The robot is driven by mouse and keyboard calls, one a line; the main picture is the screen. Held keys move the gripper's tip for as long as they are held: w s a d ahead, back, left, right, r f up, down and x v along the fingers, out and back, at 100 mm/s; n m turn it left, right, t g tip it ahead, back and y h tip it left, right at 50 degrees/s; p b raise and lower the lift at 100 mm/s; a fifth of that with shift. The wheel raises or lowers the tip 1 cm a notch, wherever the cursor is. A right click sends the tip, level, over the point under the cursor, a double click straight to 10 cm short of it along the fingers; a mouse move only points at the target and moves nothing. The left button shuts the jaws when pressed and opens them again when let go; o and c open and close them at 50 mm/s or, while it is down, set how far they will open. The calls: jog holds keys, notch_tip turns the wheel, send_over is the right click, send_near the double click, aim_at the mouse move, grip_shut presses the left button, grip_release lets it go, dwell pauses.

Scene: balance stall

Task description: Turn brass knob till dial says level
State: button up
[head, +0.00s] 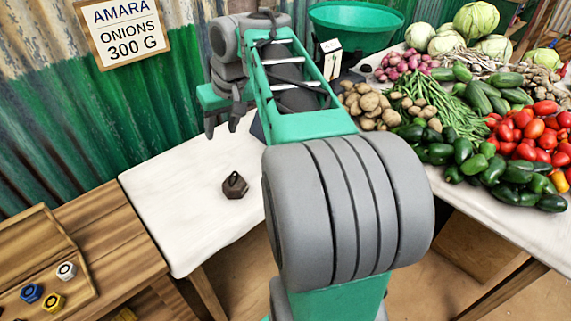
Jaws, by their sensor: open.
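My gripper (223,122) points down over the back left of the white table, its two dark fingers apart and nothing seen between them. A green basin (356,25) stands at the back, behind my arm. A small white plate (331,46) with dark marks shows just below it; I cannot tell whether it is the dial, and its marks are too small to read. I cannot make out the brass knob. My arm covers much of the area below the basin.
A dark brown weight (235,186) stands on the white table (185,210). Small white, blue and yellow nuts lie in a wooden tray (40,247) at left. Potatoes (368,104) and other vegetables crowd the right. A sign (126,32) reads "AMARA ONIONS 300 G".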

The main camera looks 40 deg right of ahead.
jog(key=d+f+h+b, duration=0.1)
jog(key=d+f+b, duration=0.4)
jog(key=d, duration=0.6)
jog(key=d+f+b, duration=0.5)
jog(key=d, duration=0.7)
jog(key=shift+m, duration=0.4)
jog(key=b+x, duration=0.1)
jog(key=x, duration=0.1)
jog(key=b+x, duration=0.4)
jog(key=shift+s+f, duration=0.2)
jog(key=shift+s, duration=0.05)
jog(key=shift+w+f, duration=0.25)
jog(key=shift+f, duration=0.05)
jog(key=shift+r, duration=0.1)
grip_shut()
